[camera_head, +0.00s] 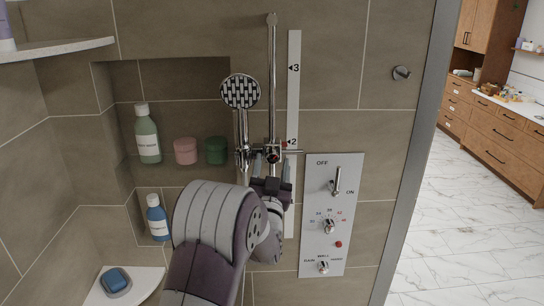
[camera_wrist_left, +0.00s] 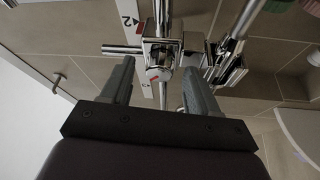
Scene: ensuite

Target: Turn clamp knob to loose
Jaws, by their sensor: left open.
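The clamp (camera_head: 272,152) sits on the vertical chrome shower rail (camera_head: 272,80), level with the 2 mark on the white scale strip (camera_head: 293,100). In the left wrist view the left gripper (camera_wrist_left: 156,78) is open, one finger on each side of the knob, with visible gaps. In the head view the gripper partly hides the clamp. My right gripper is out of view.
The hand shower (camera_head: 240,92) hangs in its holder just left of the rail. A control panel (camera_head: 310,215) with a lever and dials is close on the right. Bottles and jars (camera_head: 148,135) stand in the wall niche on the left.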

